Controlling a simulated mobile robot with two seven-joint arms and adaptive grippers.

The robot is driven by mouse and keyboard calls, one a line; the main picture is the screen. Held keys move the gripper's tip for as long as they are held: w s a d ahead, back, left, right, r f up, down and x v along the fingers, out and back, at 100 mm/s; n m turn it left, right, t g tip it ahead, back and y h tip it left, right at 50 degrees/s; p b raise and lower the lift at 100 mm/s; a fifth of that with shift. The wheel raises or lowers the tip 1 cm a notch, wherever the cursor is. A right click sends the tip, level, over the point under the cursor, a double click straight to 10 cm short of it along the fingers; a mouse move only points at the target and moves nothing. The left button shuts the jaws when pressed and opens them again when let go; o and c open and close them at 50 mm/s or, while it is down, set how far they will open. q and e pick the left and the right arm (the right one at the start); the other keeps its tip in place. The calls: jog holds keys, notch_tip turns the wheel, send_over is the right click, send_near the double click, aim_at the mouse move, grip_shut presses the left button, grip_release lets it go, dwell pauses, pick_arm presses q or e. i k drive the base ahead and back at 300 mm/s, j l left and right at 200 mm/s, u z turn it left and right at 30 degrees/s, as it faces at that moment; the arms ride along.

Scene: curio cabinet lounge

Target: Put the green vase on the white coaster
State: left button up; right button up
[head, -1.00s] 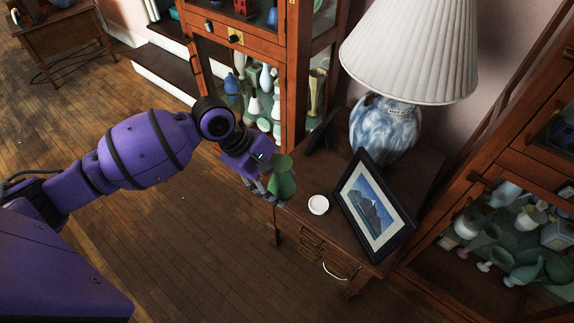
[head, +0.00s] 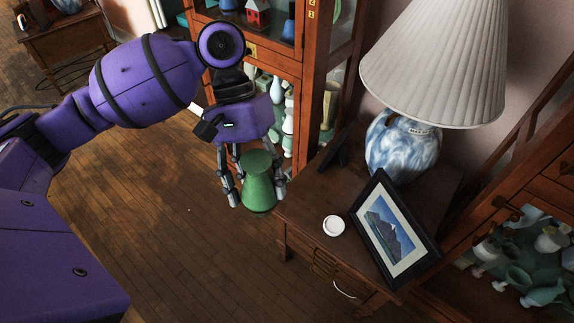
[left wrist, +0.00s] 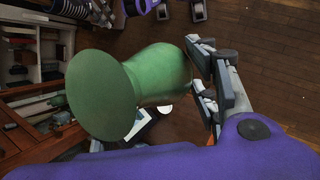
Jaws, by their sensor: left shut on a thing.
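The green vase (head: 259,183) is held in the air by my left gripper (head: 257,190), just left of the wooden side table's near corner. Its fingers are on either side of the vase. In the left wrist view the vase (left wrist: 110,90) fills the middle left with a broad round end towards the camera. The gripper fingers (left wrist: 212,82) show at its right. The white coaster (head: 334,226) lies bare on the side table, right of the vase and apart from it. A small white patch behind the vase in the wrist view may be the coaster. My right gripper is not in view.
The side table (head: 303,207) also bears a framed picture (head: 393,231) close right of the coaster and a blue-white lamp (head: 402,147) behind. A glass cabinet (head: 313,75) stands behind my gripper; another is at right. Open floor (head: 170,235) lies left.

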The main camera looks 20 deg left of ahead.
aim_at(335, 224)
jog(key=i+j, duration=0.15)
jog(key=j, duration=0.15)
jog(key=i+j, duration=0.3)
jog(key=j, duration=0.25)
jog(key=i+j+z, duration=0.25)
jog(key=j+z, duration=0.4)
jog(key=z, duration=1.15)
